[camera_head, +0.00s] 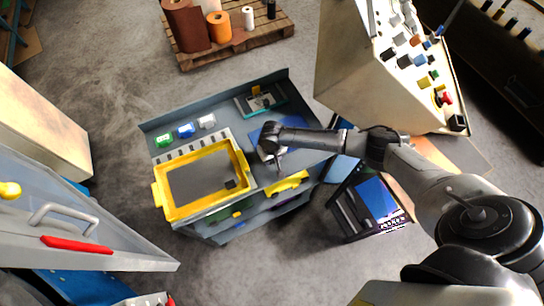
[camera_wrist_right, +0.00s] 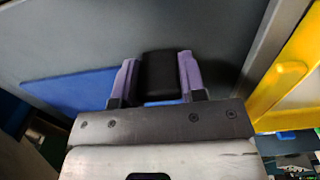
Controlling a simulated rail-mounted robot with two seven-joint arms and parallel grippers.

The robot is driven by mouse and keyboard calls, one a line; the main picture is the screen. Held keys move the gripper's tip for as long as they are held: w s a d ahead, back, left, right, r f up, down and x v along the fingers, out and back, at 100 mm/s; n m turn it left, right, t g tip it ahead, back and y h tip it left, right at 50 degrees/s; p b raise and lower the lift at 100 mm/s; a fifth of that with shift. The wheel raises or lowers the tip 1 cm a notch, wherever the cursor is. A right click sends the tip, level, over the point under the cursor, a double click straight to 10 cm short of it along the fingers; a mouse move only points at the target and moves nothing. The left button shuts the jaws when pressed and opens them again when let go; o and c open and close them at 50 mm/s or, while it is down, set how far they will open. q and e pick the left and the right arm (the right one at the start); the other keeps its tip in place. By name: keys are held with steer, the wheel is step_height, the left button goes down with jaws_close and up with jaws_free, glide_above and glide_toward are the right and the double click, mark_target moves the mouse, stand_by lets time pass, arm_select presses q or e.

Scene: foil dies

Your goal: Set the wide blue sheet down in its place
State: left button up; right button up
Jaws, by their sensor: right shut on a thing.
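The wide blue sheet (camera_head: 257,133) shows partly at the right part of the grey bench top (camera_head: 222,142), with my right gripper (camera_head: 273,157) over it. In the right wrist view, the blue sheet (camera_wrist_right: 68,92) reaches out to the left of the jaws, and a sliver shows between them. My right gripper (camera_wrist_right: 160,80) has its purple fingers shut on a black block, which looks like the sheet's grip (camera_wrist_right: 160,72). The wrist hides much of the sheet. I cannot tell whether it touches the bench. My left gripper is not in view.
A yellow frame (camera_head: 246,160) stands on the bench, left of the gripper. Green, blue and white small blocks (camera_head: 186,130) and a teal-edged device (camera_head: 260,100) lie behind. A dark cart (camera_head: 347,213) with a blue panel stands at the right. A control console (camera_head: 352,75) stands behind it.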

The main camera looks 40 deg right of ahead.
steer(key=o, duration=1.1)
steer(key=shift+r, duration=0.2)
step_height(320, 180, up, 13)
steer(key=shift+r+p, duration=0.2)
steer(key=shift+p, duration=0.5)
